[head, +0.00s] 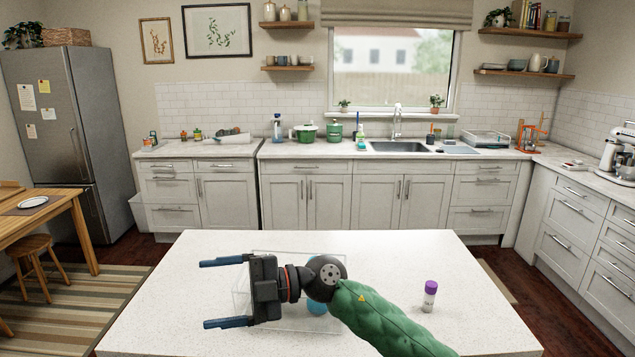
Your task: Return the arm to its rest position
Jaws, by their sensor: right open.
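My right gripper (222,292) is open and empty, its two blue fingers pointing left above the white island counter (400,258). My right arm comes in from the lower right in a green sleeve. Behind and below the gripper is a clear, box-like rack or container (285,254), partly hidden by my gripper and wrist. A blue round thing (318,308) shows partly behind my wrist; I cannot tell what it is. My left gripper does not show.
A small bottle with a purple cap (430,296) stands upright on the island, right of my arm. The island's left and far right parts are clear. A table with a plate (33,202) and a stool (27,255) stand at the left. Back counters hold pots and a sink (400,147).

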